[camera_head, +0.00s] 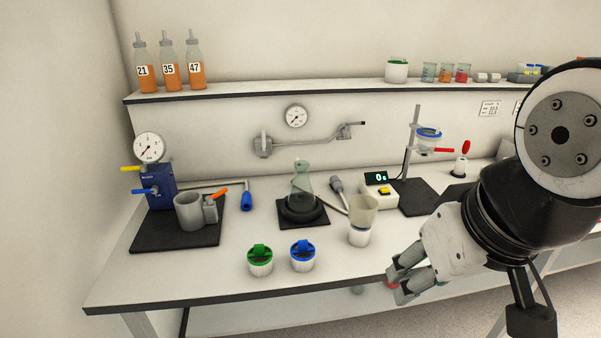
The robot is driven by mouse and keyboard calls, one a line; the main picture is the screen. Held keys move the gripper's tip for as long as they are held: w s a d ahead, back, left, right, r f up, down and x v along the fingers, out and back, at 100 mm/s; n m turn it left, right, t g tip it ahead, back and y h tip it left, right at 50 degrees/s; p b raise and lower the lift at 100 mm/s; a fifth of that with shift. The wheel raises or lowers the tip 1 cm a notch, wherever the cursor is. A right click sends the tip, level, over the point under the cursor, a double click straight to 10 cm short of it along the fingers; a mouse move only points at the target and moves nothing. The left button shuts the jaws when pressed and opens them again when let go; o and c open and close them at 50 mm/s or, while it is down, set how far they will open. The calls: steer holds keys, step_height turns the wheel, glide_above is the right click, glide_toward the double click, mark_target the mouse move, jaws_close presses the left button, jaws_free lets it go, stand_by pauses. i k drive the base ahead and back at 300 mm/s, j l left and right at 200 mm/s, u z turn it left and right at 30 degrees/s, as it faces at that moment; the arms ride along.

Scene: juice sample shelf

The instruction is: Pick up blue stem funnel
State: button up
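A blue-rimmed, funnel-like vessel (428,136) sits in the ring of a stand (411,142) at the back right of the bench; its stem is not clear at this size. It is the likeliest blue stem funnel in view. My gripper (396,284) is at the bench's front edge, low and well in front of the stand. Its two fingers are apart with a gap between them, and I see nothing clearly held. A small red patch shows by the fingertips; I cannot tell what it is.
A beige funnel-like cup (362,211) stands on a white base left of my gripper. Green-lidded (260,262) and blue-lidded (302,257) jars stand at the front. A glass flask (301,183) and a scale display (377,177) are behind. A shelf (300,88) runs above.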

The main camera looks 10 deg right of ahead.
mark_target(363, 208)
steer(key=i+j, duration=0.3)
steer(key=i, duration=0.15)
steer(key=i+j, duration=0.25)
steer(key=i, duration=0.2)
steer(key=z, duration=0.05)
